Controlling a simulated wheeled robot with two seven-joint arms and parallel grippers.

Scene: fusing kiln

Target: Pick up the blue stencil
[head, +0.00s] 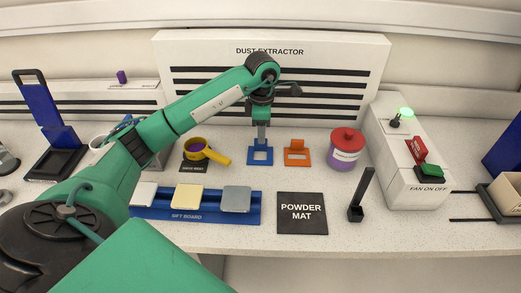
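The blue stencil (260,161), a small square frame with a window in it, is on the white bench below the dust extractor. My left arm reaches in from the left, and its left gripper (262,143) points straight down at the stencil's back part. The grey fingertips meet or overlap the stencil in the picture. They look close together, but whether they grip the stencil is too small to tell. My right gripper is not in view.
An orange stencil (297,155) stands just right of the blue one, then a red-lidded jar (345,156). A yellow sieve (197,150) is at the left. The sift board (185,215) and powder mat (302,220) lie in front. A black post (361,194) stands at right.

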